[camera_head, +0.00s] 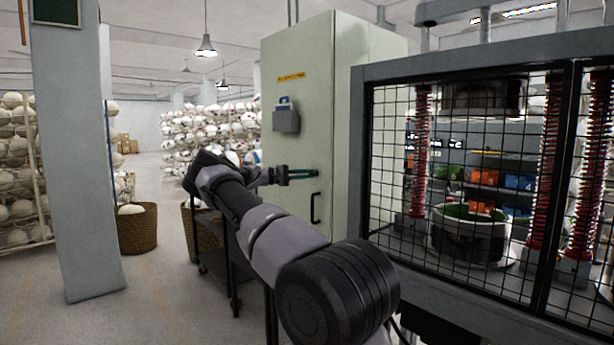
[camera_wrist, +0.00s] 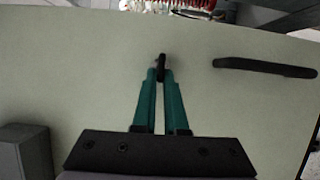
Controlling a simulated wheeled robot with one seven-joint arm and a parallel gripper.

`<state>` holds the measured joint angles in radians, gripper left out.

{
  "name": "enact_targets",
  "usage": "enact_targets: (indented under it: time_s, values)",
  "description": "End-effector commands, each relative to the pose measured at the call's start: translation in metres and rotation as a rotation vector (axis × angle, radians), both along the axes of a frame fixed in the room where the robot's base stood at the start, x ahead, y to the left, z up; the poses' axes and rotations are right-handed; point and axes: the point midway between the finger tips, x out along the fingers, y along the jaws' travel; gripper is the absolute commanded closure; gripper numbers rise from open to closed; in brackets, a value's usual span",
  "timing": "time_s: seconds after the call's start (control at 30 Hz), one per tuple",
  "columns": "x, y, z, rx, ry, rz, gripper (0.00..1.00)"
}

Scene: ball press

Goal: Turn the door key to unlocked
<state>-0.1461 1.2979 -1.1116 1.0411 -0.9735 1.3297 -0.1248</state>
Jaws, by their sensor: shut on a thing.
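The pale green cabinet door (camera_head: 294,130) stands in the middle of the head view and fills most of the wrist view (camera_wrist: 80,70). A small dark key (camera_wrist: 160,62) sticks out from the door in the wrist view. My gripper (camera_head: 314,173) reaches the door from the left. Its two teal fingers, also in the wrist view (camera_wrist: 160,78), are shut on the key, which shows between and just past the fingertips. The lock behind the key is hidden, and I cannot tell the key's exact angle.
A black door handle (camera_head: 316,208) is close by, also in the wrist view (camera_wrist: 265,67). A grey box (camera_head: 285,119) with a blue part is fixed higher on the door. The caged press (camera_head: 470,180) stands right. A dark cart (camera_head: 222,240) is beneath my arm.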

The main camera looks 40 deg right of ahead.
Motion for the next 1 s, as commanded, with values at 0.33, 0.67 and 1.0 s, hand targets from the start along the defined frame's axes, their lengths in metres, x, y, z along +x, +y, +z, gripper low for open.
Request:
enact_targets:
  time_s: [0.33,0.67,1.0]
  values:
    - [0.000,0.000,0.000,0.001,0.000,0.001,0.60]
    - [0.011,0.029,-0.001,0.000,0.000,0.005,0.60]
    - [0.030,0.089,-0.001,0.000,0.000,0.003,0.60]
